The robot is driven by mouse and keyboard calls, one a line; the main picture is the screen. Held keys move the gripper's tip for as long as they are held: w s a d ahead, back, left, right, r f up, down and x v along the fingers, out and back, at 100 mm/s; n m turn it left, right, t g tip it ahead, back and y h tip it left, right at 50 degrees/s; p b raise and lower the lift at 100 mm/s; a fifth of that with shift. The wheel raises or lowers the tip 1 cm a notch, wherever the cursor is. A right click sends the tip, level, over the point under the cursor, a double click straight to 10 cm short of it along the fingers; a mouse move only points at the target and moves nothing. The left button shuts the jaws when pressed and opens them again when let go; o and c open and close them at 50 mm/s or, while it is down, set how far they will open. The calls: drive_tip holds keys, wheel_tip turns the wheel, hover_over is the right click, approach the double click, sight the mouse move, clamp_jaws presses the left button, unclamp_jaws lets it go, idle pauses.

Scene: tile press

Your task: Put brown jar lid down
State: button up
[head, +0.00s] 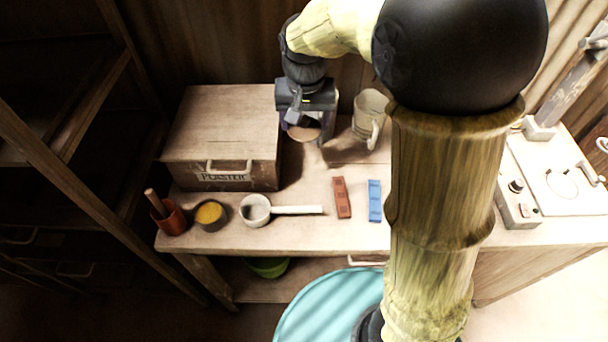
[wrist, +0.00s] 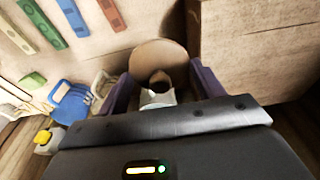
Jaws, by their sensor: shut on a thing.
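The brown jar lid (head: 303,133) is a round, flat, tan-brown disc held low between the fingers of my gripper (head: 306,122). In the wrist view the lid (wrist: 157,57) shows with a darker knob, and my gripper's purple fingers (wrist: 162,92) stand on either side of the knob. The gripper is shut on the lid, over the back part of the table, just right of the box. The lid looks roughly level. I cannot tell whether its underside touches the table. No jar shows clearly beneath it.
The large wooden box (head: 222,135) stands close on the left. A cream jug (head: 369,117) stands close on the right. A red strip (head: 341,198), a blue strip (head: 375,201), a white pan (head: 256,211) and a yellow-filled bowl (head: 209,214) lie nearer the front edge.

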sight(304, 177)
drive_tip(key=shift+r, duration=0.2)
drive_tip(key=shift+o, duration=0.2)
wheel_tip(304, 177, down, 14)
drive_tip(key=shift+r+b, duration=0.2)
drive_tip(key=shift+b, duration=0.1)
drive_tip(key=shift+f, duration=2.3)
drive_tip(key=shift+a, duration=0.1)
drive_tip(key=shift+f, duration=0.1)
